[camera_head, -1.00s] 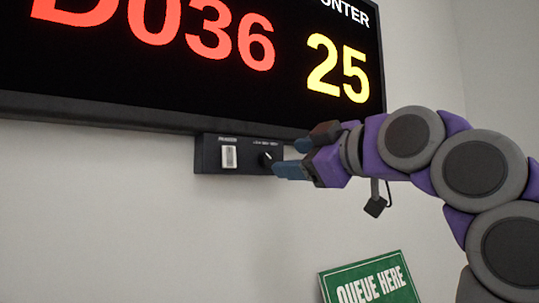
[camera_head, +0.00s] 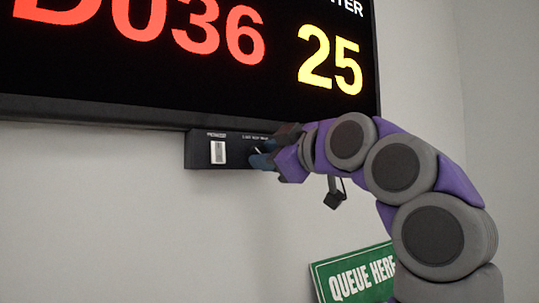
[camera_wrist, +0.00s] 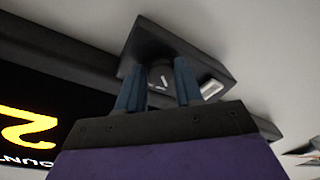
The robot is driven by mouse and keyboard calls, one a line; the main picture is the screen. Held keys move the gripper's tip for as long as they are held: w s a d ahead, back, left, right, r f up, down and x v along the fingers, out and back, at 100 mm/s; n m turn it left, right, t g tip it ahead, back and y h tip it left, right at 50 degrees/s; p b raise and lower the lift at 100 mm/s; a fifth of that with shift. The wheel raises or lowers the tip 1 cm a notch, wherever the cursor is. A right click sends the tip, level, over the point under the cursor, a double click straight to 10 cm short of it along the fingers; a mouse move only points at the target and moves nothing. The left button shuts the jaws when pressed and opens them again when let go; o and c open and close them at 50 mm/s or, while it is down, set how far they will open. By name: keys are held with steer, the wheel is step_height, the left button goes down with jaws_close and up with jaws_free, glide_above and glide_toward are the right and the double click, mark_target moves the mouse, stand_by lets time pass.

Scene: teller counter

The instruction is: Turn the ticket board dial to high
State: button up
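The ticket board (camera_head: 190,60) is a large dark display on the wall, showing red "D036" and yellow "25". A small black control box (camera_head: 200,161) hangs under its lower edge, with a white rocker switch and a dark dial. My gripper (camera_head: 266,153) is at the right end of this box and mostly covers the dial. In the wrist view the round dial (camera_wrist: 160,75), with a white pointer mark, shows between my two blue fingers. The fingers are apart, one on each side of it; whether they touch it is unclear. The dial's labels are too small to read surely.
The white rocker switch (camera_head: 218,152) sits left of the dial, and also shows in the wrist view (camera_wrist: 211,88). The board's lower frame (camera_head: 90,112) runs just above the box. A green "QUEUE HERE" sign (camera_head: 330,285) stands lower right. The wall below the box is bare.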

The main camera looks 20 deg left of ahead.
steer(key=c, duration=0.5)
steer(key=shift+s+m, duration=0.1)
steer(key=shift+m, duration=0.3)
steer(key=shift+r+m+t+b, duration=0.1)
steer(key=shift+m+t+b, duration=0.2)
steer(key=shift+m+b, duration=0.6)
steer(key=shift+m, duration=0.8)
steer(key=shift+s+r, duration=0.1)
steer(key=shift+w+m, duration=0.2)
steer(key=shift+m, duration=0.1)
